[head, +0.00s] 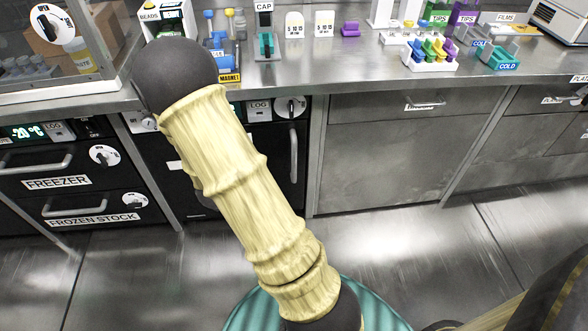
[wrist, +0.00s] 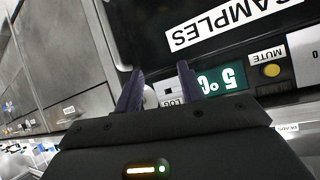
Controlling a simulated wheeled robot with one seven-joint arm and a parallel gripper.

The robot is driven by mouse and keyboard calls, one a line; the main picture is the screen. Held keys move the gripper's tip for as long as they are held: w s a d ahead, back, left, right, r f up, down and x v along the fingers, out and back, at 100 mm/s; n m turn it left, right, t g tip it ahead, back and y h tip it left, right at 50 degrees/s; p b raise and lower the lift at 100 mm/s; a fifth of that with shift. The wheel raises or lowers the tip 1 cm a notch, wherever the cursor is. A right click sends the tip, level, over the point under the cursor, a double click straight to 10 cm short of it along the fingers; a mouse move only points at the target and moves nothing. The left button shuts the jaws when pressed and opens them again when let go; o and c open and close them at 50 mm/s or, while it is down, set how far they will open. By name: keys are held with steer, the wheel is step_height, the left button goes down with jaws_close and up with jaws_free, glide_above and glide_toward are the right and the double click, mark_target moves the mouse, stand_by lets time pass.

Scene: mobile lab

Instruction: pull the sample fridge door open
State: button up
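The sample fridge is the black-fronted unit under the counter, partly hidden behind my arm in the head view. Its dark door (head: 268,165) looks closed, with an upright metal handle (head: 293,153) near its right edge. In the wrist view, which is turned over, its SAMPLES label (wrist: 235,22) and lit temperature display (wrist: 219,82) show. My gripper (wrist: 160,84) shows two dark fingers apart, close to the fridge's control strip, with the pale round dial (wrist: 150,98) seen between them. My gripper is hidden in the head view.
The freezer (head: 57,182) with two handled drawers stands left of the fridge. A steel cabinet (head: 395,150) stands right. The counter (head: 350,62) above holds racks, a CAP station (head: 265,42) and a magnet block (head: 229,78). Floor in front is clear at right.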

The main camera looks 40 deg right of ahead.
mark_target(293, 158)
steer(key=s+d+f+m+h+b, duration=0.1)
steer(key=s+d+f+h+b, duration=0.1)
steer(key=f+b, duration=0.4)
steer(key=s+d+f+m+h+b, duration=0.1)
steer(key=d+f+h+b, duration=0.3)
steer(key=f+h+b, duration=0.2)
step_height(293, 158, down, 2)
steer(key=shift+s+d+f+g+b, duration=0.15)
steer(key=shift+s+g+b, duration=0.25)
steer(key=shift+b, duration=0.2)
steer(key=shift+w, duration=0.1)
steer(key=b+x, duration=0.6)
steer(key=x, duration=1)
steer(key=shift+d, duration=0.2)
steer(key=shift+w+d, duration=0.25)
steer(key=shift+d, duration=0.2)
steer(key=shift+c, duration=0.2)
